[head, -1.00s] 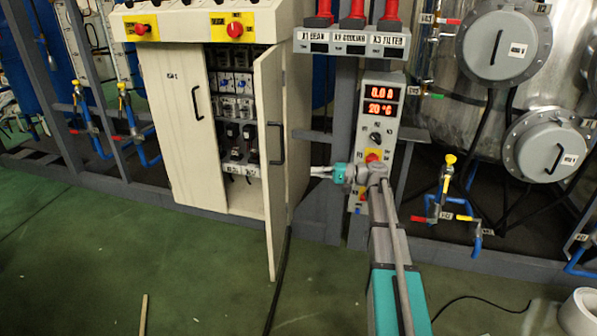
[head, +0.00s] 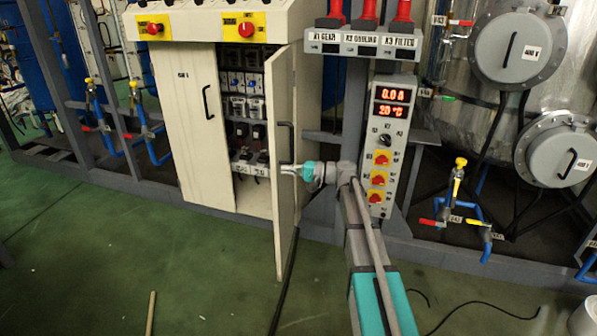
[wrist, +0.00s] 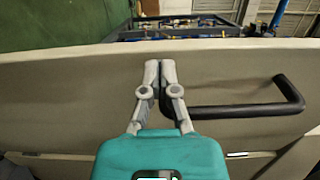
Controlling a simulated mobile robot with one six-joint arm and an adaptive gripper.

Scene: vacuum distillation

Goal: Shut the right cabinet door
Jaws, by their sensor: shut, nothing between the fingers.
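The right cabinet door (head: 285,150) stands open, swung out toward me from the cream cabinet, with its black handle (head: 285,143) on its outer face. In the wrist view the door (wrist: 60,95) fills the middle, and its handle (wrist: 250,108) is just right of the fingers. My gripper (head: 283,170) is shut and empty, its tips at the door's outer face by the lower end of the handle. In the wrist view the fingertips (wrist: 160,68) lie close together over the door. I cannot tell whether they touch it.
The left cabinet door (head: 190,130) is shut. Electrical parts (head: 245,105) show inside the open right side. A control panel (head: 385,145) with red knobs stands right of my gripper. Green floor (head: 90,260) in front of the cabinet is clear except for a stick (head: 151,313).

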